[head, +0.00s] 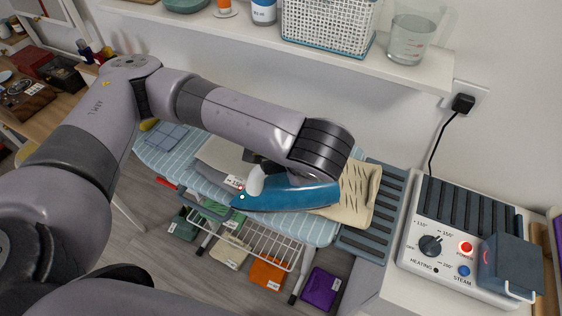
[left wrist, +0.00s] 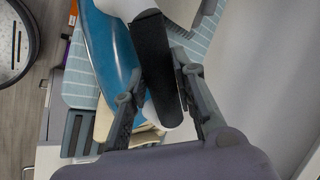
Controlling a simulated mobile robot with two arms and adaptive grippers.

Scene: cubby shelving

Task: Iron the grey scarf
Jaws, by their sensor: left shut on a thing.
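A light grey cloth (head: 214,154), which looks like the grey scarf, lies on the blue striped ironing board (head: 185,165). The iron and my arm hide much of it. The blue iron (head: 290,197) is over the board, tip to the left; I cannot tell whether its sole touches the cloth. It also shows in the left wrist view (left wrist: 112,45). My left gripper (left wrist: 158,82) is shut around the iron's handle (left wrist: 160,72), with a finger on each side. In the head view my arm mostly hides this gripper. My right gripper is in neither view.
A beige cloth with dark marks (head: 358,197) lies at the board's right end, beside a slatted grey rest (head: 378,225). A control station with knobs (head: 455,245) stands at the right. A wall shelf (head: 200,22) is above. Folded coloured cloths (head: 268,273) lie below the board.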

